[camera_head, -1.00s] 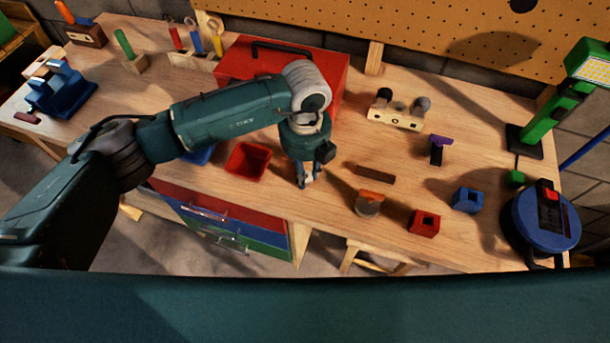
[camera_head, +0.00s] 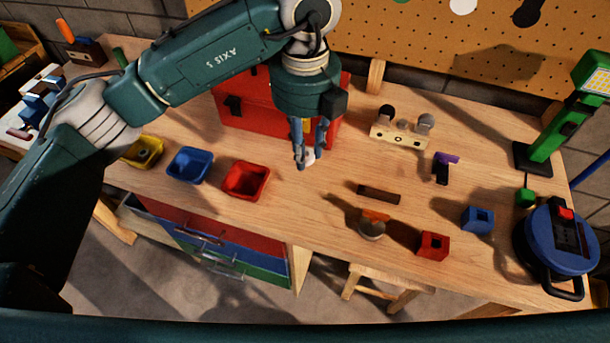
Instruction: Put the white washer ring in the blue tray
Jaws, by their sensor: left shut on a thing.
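My left gripper (camera_head: 308,162) hangs from the arm above the middle of the workbench, in front of the red toolbox. It is shut on the white washer ring (camera_head: 309,157), which shows only as a small pale patch between the fingers. The blue tray (camera_head: 190,165) lies to the left of the gripper, between a yellow tray and a red tray. It looks empty. My right gripper is not in the view.
The red tray (camera_head: 246,180) lies between the gripper and the blue tray. The yellow tray (camera_head: 146,151) holds a small thing. The red toolbox (camera_head: 250,118) stands behind. A brown bar (camera_head: 378,195), a red block (camera_head: 432,245) and a blue block (camera_head: 477,220) lie to the right.

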